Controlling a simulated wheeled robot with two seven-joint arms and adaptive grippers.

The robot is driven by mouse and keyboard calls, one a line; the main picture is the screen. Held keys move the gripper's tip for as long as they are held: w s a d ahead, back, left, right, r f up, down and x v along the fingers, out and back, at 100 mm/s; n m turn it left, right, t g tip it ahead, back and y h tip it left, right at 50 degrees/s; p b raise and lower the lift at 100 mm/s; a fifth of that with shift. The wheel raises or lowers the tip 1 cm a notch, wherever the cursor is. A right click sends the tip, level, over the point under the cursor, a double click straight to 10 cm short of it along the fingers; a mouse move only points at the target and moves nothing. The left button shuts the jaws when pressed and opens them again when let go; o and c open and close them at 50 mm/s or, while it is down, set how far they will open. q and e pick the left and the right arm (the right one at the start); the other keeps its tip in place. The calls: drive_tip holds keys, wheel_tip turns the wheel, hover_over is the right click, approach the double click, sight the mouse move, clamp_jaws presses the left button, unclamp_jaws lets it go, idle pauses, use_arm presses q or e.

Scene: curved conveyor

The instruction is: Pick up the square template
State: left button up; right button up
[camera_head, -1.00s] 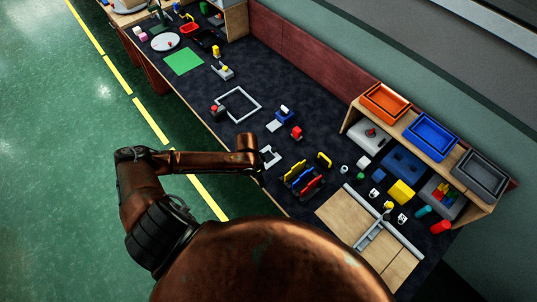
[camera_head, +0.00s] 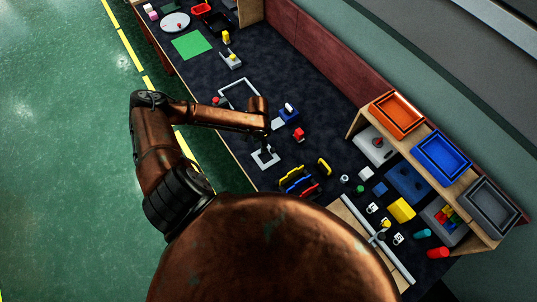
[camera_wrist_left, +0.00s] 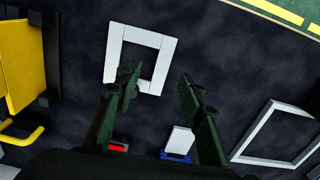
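A small white square frame (camera_head: 265,158), the likely square template, lies flat on the dark table near its front edge. In the head view the gripper (camera_head: 267,143) is mostly hidden. My right gripper is not visible.
A red block (camera_head: 299,134) and a blue-and-white piece (camera_head: 289,113) stand right of the arm. A rack with yellow, blue and red parts (camera_head: 298,181) is close below the small frame. Orange (camera_head: 396,108), blue (camera_head: 441,154) and grey bins stand on a shelf at right.

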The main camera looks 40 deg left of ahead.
sight(259, 149)
use_arm(q)
drive_tip(key=f, duration=0.4)
drive_tip(key=shift+w+a, duration=0.15)
drive_tip(key=shift+a, duration=0.1)
drive_tip(key=shift+f, duration=0.55)
drive_tip(key=c, duration=0.7)
clamp_jaws()
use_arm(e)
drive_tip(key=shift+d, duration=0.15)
